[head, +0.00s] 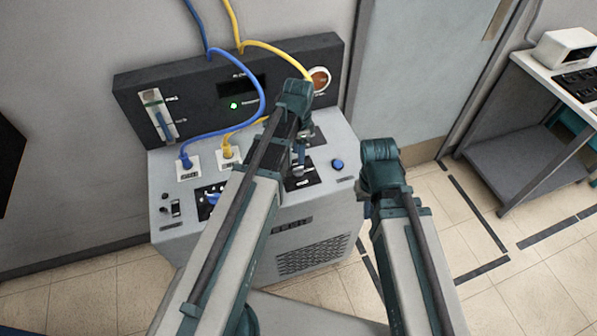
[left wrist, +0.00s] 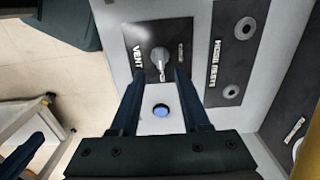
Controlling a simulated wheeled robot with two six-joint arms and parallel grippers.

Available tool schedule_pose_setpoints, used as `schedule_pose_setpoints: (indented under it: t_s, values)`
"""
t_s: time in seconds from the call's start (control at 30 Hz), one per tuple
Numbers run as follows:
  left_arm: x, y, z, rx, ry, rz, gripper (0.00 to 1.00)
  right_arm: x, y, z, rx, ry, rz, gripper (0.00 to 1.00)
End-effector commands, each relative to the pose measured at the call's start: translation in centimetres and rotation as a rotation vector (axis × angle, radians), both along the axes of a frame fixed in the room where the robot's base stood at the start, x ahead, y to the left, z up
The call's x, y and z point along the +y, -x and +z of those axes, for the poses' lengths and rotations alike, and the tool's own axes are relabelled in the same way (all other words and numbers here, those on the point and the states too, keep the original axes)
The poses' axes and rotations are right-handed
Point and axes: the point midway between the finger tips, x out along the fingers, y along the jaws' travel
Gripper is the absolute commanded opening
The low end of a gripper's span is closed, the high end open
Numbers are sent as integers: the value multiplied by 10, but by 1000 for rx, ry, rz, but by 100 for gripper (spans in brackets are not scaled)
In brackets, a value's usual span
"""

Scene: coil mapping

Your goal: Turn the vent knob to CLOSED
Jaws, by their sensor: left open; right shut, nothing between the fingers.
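The vent knob (left wrist: 158,62) is a grey pointer knob on a black plate (left wrist: 174,32) marked VENT in the left wrist view. Its narrow end points toward the bottom of that view. The label across from VENT is too small to read. My left gripper (left wrist: 161,74) is open, with a fingertip on either side of the knob's narrow end; contact cannot be told. In the head view my left gripper (head: 300,152) hangs over the vent plate (head: 302,182) and hides the knob. My right gripper (head: 367,208) is shut and empty, right of the console, mostly hidden by its wrist.
A blue button (head: 338,164) sits right of the vent plate. Blue (head: 262,88) and yellow (head: 275,47) cables run from console sockets up past the back panel (head: 200,75). A side table (head: 535,75) stands far right.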

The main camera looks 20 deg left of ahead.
Motion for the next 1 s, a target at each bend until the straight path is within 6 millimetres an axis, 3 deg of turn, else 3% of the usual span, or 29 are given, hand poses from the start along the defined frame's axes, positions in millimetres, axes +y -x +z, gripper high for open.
schedule_pose_setpoints:
  t_s: [0.03,0.4,0.8,1.0]
  values:
    - [0,0,-15,0,0,0,46,0,0,-15,0,0,0,0]
    - [0,0,-61,0,0,0,46,0,0,-61,0,0,0,0]
    - [0,0,-65,0,0,0,46,0,0,-65,0,0,0,0]
    - [0,0,-65,0,0,0,10,0,0,-65,0,0,0,0]
